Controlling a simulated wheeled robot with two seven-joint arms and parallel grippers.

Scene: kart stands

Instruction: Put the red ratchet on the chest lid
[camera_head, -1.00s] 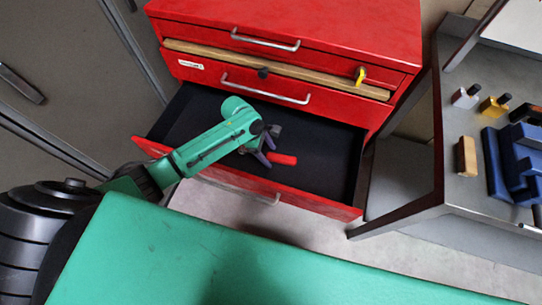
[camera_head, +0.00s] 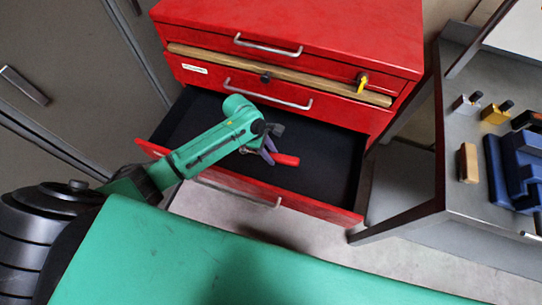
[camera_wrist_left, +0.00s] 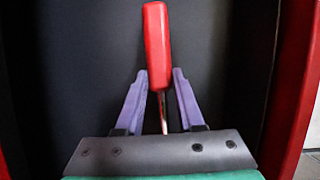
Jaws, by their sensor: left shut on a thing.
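The red ratchet (camera_head: 286,160) is in the open bottom drawer (camera_head: 325,170) of the red chest. Its red handle (camera_wrist_left: 157,45) points away from my wrist in the left wrist view, and its thin metal shank runs back between the fingers. My left gripper (camera_head: 268,155) reaches into the drawer and is shut on the ratchet; its purple fingers (camera_wrist_left: 160,95) lie either side of the shank. The ratchet's head is hidden behind the gripper body. The chest lid (camera_head: 340,22) is the flat red top, and its visible part is bare. My right gripper is not in view.
Grey cabinet doors (camera_head: 60,70) are at the left.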

